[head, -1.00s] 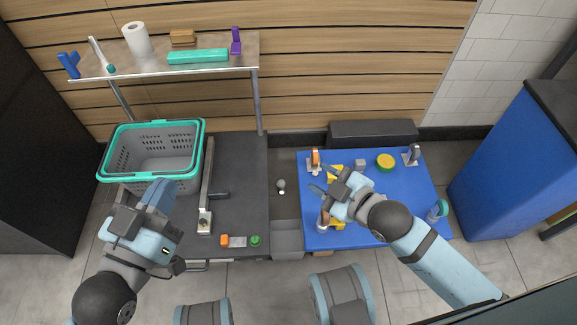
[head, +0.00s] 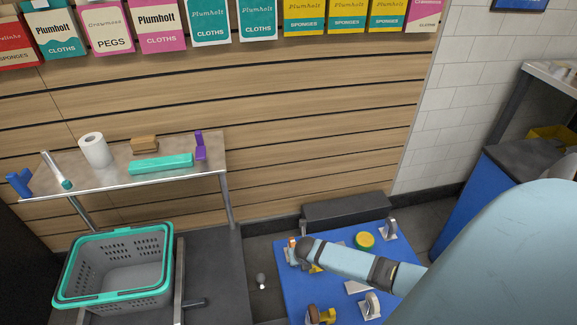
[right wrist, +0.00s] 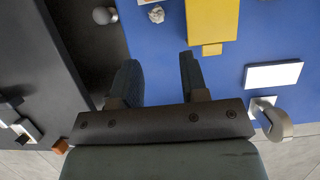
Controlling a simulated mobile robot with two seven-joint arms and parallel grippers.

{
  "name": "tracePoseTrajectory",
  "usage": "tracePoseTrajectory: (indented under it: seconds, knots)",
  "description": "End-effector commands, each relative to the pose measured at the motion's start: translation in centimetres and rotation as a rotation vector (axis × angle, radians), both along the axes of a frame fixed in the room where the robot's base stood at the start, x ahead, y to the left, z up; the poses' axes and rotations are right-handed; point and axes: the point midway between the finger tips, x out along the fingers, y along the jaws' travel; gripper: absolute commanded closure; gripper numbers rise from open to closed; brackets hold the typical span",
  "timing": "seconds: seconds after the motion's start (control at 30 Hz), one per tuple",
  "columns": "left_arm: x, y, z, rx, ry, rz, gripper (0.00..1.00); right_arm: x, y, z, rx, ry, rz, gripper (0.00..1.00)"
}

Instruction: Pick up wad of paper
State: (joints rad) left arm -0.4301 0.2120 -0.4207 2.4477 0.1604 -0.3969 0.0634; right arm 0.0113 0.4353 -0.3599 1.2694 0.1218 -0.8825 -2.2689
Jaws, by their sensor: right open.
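A small crumpled pale wad of paper (right wrist: 156,14) lies on the blue mat-like surface (right wrist: 160,45) near the top edge of the right wrist view. My right gripper (right wrist: 158,62) is open and empty, its two dark fingers pointing toward the wad, which is apart from them and roughly in line with the gap between them. In the head view my right arm reaches in from the right over the blue surface (head: 293,300); its fingers cannot be made out there, nor can the wad. My left gripper is not in view.
A yellow object (right wrist: 212,18) sits right of the wad. A white block (right wrist: 274,75) and a hooked grey item (right wrist: 272,118) are farther right. A teal-rimmed basket (head: 118,230) stands at left.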

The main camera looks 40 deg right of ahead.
Motion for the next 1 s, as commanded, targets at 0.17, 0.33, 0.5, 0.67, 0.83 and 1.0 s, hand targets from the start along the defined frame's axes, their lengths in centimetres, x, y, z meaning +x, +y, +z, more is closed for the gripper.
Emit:
tracePoseTrajectory:
  seconds: [0.17, 0.33, 0.5, 0.67, 0.83, 1.0]
  knots:
    - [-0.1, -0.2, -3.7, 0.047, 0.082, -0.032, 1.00, 1.3, -0.5, -4.2, 0.004, -0.001, -0.004, 0.60]
    - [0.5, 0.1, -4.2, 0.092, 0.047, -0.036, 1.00, 2.1, -1.0, -6.1, 0.004, -0.002, -0.003, 0.60]
    - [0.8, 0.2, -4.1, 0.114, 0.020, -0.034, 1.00, 2.5, -1.1, -6.8, 0.004, -0.004, -0.003, 0.60]
    - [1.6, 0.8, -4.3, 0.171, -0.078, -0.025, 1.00, 3.4, -1.4, -8.8, 0.005, -0.005, -0.005, 0.60]
    - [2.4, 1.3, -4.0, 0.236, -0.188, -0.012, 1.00, 4.3, -1.8, -10.7, 0.004, -0.004, -0.003, 0.60]
    - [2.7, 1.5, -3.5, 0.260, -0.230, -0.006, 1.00, 4.6, -2.0, -11.1, 0.004, -0.003, -0.002, 0.60]
